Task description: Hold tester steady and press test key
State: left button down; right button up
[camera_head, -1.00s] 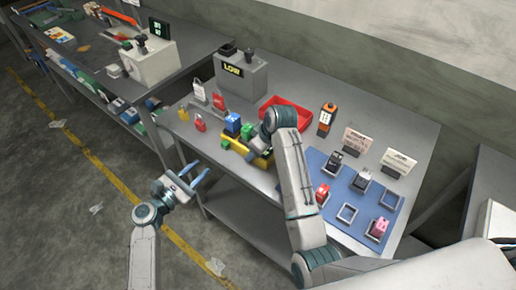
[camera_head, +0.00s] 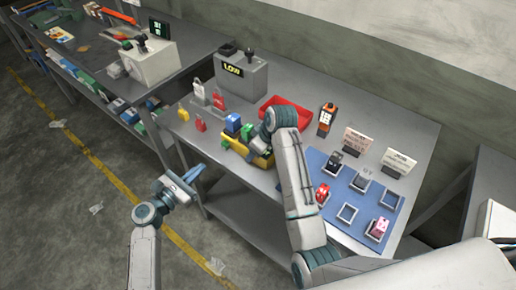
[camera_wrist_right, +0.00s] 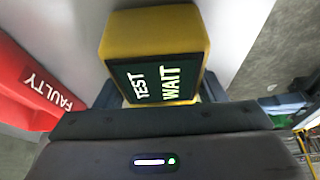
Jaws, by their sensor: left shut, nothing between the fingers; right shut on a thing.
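The tester (camera_wrist_right: 155,33) is a yellow block with a dark screen (camera_wrist_right: 156,80) reading TEST and WAIT in the right wrist view. My right gripper (camera_wrist_right: 160,98) is shut on it, with the dark fingers at its sides. In the head view my right forearm hides most of this grasp; a yellow part (camera_head: 262,161) shows beside the wrist, over the table. My left gripper (camera_head: 191,178) is shut and empty, out in front of the table's left edge and apart from the tester. I cannot make out the test key.
A red tray (camera_head: 299,108) lies behind my right wrist; a red FAULTY surface (camera_wrist_right: 38,85) shows in the wrist view. A grey box (camera_head: 240,77) displays LOW. A blue mat (camera_head: 328,176) with small frames and blocks lies right. Blue and green blocks (camera_head: 233,122) stand left of my wrist.

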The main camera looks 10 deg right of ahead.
aim_at(216, 158)
dwell(0.9)
pick_arm(q)
jog(key=m+g+y, duration=0.1)
jog(key=g, duration=0.2)
jog(key=a+m+g+y, duration=0.1)
jog(key=g, duration=0.2)
jog(key=r+m+g+y, duration=0.1)
jog(key=m+g, duration=0.1)
jog(key=g, duration=0.2)
jog(key=shift+s+a, duration=0.15)
jog(key=shift+a, duration=0.05)
jog(key=shift+w+d, duration=1.45)
jog(key=shift+d, duration=0.25)
jog(key=shift+w+d, duration=1.4)
jog(key=shift+d, duration=0.3)
jog(key=shift+w+d, duration=0.1)
jog(key=shift+w+d, duration=0.15)
jog(key=shift+d, duration=0.05)
